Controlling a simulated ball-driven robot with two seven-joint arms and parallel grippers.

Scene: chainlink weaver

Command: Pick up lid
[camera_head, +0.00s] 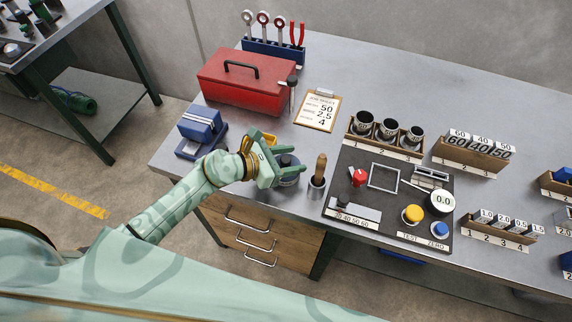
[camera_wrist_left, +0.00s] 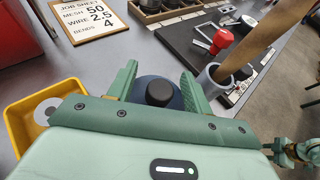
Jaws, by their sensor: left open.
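The lid (camera_wrist_left: 153,80) is dark blue with a round black knob on top. It sits between my left gripper's two green fingers in the left wrist view, and the gripper hides part of it. In the head view the lid (camera_head: 288,162) is on a small round pot at the front edge of the bench, partly covered by the hand. My left gripper (camera_head: 280,162) is open around the knob, with a finger on each side; I cannot tell if they touch it. A green jointed part of mine, seemingly the right arm's end (camera_wrist_left: 300,152), shows small at the wrist view's right edge.
A metal cup with a wooden handle (camera_head: 321,168) stands close to the right of the pot. A yellow bin (camera_wrist_left: 22,120) is close on the left. A red toolbox (camera_head: 235,92) and a job sheet (camera_head: 318,112) lie behind. A dark panel (camera_head: 345,160) lies to the right.

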